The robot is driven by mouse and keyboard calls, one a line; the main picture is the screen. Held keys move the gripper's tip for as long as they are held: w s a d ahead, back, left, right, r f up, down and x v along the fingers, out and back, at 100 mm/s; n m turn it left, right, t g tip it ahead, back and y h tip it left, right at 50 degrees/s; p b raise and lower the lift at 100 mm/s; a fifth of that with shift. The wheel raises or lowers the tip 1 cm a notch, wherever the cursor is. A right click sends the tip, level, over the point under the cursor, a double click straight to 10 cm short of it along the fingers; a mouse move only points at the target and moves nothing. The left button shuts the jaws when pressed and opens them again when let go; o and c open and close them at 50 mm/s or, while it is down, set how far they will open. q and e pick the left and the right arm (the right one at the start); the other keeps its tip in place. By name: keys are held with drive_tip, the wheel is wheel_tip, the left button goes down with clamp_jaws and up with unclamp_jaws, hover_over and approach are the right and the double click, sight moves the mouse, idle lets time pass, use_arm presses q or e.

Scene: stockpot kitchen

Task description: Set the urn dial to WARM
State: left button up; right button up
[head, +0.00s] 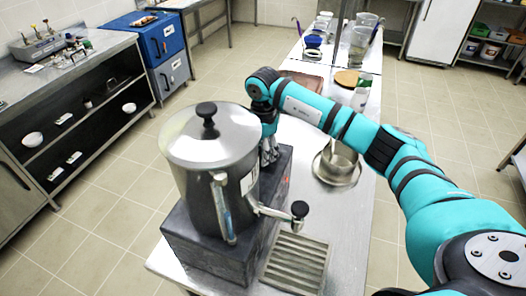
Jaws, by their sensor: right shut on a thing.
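The urn (207,165) is a large steel pot with a black lid knob, a sight tube and a tap (298,212) with a black handle. It stands on a dark base block (205,245) at the near end of the steel counter. My right gripper (269,158) points down at the urn's right side, close to the base block. It is shut on what appears to be the urn dial. The fingers hide the dial and its marks, so its setting cannot be read. My left gripper is not in view.
A slatted drip tray (296,262) lies under the tap. A metal pot (338,163) on a round dish stands right of the urn, near my right arm. A wooden board (346,78) and a bottle (361,93) are farther back.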

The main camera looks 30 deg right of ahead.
drive_tip(key=shift+m, duration=0.3)
drive_tip(key=o, duration=1.2)
wheel_tip(320, 180, up, 12)
